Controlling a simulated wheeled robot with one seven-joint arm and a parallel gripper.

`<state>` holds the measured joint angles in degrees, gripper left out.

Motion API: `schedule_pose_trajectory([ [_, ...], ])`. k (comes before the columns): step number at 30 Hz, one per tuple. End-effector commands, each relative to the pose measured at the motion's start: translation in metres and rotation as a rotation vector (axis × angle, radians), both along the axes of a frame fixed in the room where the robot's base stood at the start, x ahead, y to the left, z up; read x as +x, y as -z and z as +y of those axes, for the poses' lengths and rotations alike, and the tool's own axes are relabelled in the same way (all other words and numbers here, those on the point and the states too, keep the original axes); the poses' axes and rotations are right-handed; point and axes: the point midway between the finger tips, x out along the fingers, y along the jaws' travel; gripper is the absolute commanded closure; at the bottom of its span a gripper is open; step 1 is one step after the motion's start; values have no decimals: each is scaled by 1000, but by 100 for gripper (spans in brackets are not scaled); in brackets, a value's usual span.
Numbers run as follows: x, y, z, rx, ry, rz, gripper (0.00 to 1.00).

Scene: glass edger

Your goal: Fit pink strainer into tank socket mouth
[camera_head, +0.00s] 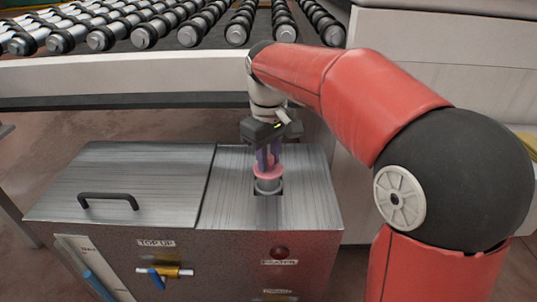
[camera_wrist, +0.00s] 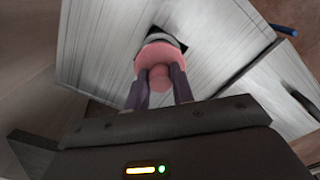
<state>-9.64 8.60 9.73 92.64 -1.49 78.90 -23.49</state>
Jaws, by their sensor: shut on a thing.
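The pink strainer (camera_head: 267,171) is between the fingers of my gripper (camera_head: 268,157), over the right part of the metal tank's top. In the wrist view the strainer (camera_wrist: 157,62) shows a wide pink flange with a knob, and the fingers of my gripper (camera_wrist: 158,88) close on the knob. The grey tank socket (camera_head: 268,186) stands right below the flange in a dark square opening. A grey rim of the socket (camera_wrist: 160,35) shows past the flange in the wrist view. The strainer's lower part is hidden, so I cannot tell how deep it sits.
The tank (camera_head: 215,240) has a lid with a black handle (camera_head: 108,198) at left. A brass valve with a blue lever (camera_head: 163,271) and a red lamp (camera_head: 280,252) are on its front. A roller conveyor (camera_head: 200,25) runs behind. A pale cabinet (camera_head: 440,50) stands at right.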

Motion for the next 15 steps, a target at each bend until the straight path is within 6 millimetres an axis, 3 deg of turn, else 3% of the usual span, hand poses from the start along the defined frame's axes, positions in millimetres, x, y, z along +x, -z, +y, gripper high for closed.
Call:
schedule_pose_trajectory([
  [15, 0, 14, 0, 0, 0, 0, 100],
])
